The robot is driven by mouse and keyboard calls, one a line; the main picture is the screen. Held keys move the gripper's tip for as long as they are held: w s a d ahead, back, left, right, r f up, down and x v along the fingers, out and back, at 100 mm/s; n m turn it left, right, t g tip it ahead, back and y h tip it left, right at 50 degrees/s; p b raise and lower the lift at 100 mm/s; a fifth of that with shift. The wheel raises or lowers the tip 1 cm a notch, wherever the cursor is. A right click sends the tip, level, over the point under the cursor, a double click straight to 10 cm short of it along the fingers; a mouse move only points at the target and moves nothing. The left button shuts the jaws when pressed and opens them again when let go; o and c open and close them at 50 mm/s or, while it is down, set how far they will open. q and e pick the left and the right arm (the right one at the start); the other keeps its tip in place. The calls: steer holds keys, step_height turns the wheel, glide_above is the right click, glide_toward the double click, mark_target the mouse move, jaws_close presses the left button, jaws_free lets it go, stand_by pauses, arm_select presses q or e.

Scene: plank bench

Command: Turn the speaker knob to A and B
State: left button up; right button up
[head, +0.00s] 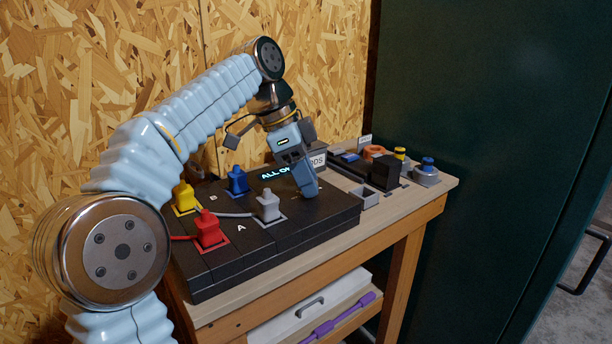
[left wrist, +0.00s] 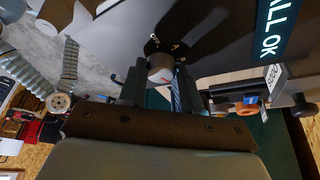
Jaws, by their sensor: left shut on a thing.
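My left gripper (head: 308,190) points down at the right part of the black panel (head: 290,238) in the head view. In the left wrist view its two fingers (left wrist: 160,88) are closed on the round, pale speaker knob (left wrist: 160,68), one finger on each side. The knob has a small red mark on its face. A dark dial plate (left wrist: 178,42) with small pale letters surrounds the knob; an A seems readable, the others are too small to tell. In the head view the gripper hides the knob. My right gripper is in neither view.
The panel carries a lit ALL OK display (left wrist: 276,28) and red (head: 209,230), grey (head: 268,207), blue (head: 237,180) and yellow (head: 184,197) plugs, with A and B printed nearby. Small bins and parts (head: 385,172) stand right of it on the bench. A chipboard wall is behind.

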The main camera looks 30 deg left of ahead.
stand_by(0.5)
arm_select(q)
steer(key=o, duration=1)
steer(key=shift+o, duration=0.3)
steer(key=v, duration=0.7)
steer(key=shift+r, duration=0.2)
